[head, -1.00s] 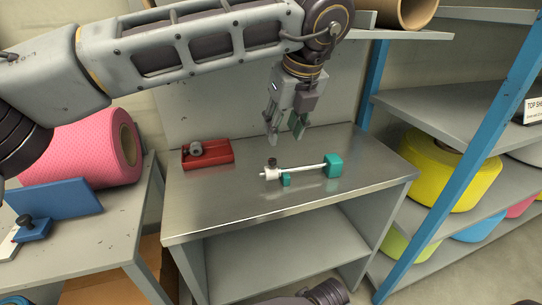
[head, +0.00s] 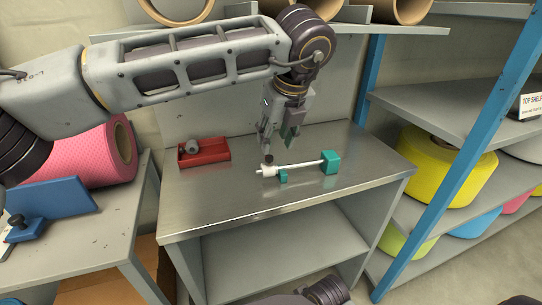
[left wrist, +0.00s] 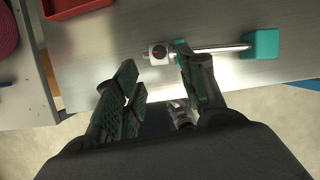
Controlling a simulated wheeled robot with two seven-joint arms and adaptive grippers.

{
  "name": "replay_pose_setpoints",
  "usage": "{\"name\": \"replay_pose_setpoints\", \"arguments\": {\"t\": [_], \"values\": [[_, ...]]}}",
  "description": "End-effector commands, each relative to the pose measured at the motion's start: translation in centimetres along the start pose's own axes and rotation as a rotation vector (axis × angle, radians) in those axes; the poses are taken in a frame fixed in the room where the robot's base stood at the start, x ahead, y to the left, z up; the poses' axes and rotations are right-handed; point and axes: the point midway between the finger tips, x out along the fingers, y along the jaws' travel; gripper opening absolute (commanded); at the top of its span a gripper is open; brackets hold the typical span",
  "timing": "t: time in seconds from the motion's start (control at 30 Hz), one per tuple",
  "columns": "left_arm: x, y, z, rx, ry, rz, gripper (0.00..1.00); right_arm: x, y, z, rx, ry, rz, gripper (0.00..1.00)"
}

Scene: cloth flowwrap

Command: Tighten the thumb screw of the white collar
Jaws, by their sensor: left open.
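The white collar (head: 267,171) sits near the left end of a pale rod (head: 305,165) on the metal bench. Its dark thumb screw (head: 269,158) stands up on top. The rod runs between a large teal block (head: 331,161) at right and a small teal block (head: 283,177) beside the collar. My left gripper (head: 279,146) is open, pointing down just above and behind the collar. In the left wrist view the collar (left wrist: 158,55) lies ahead of the gap between the spread fingers (left wrist: 156,66). My right gripper is out of view.
The bench top (head: 215,205) is clear in front. A side table at left holds a pink roll (head: 85,155) and blue fixture (head: 50,205). Shelves with a yellow roll (head: 435,170) stand at right.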

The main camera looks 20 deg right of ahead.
Motion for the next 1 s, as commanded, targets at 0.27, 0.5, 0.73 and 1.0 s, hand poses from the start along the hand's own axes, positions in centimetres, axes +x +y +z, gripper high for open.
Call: {"name": "replay_pose_setpoints", "arguments": {"t": [0.27,0.5,0.73,1.0], "values": [[3.9,0.0,0.0,-0.001,0.001,0.0,0.4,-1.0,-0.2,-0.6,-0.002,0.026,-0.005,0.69],[6.3,0.0,0.0,-0.001,0.0,0.0,0.4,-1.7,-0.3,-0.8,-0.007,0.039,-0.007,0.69],[7.2,0.0,0.0,-0.001,0.0,0.0,0.4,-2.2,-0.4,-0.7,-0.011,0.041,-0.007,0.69],[7.2,0.0,0.0,-0.001,0.0,0.0,0.4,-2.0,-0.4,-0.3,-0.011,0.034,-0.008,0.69]]}}
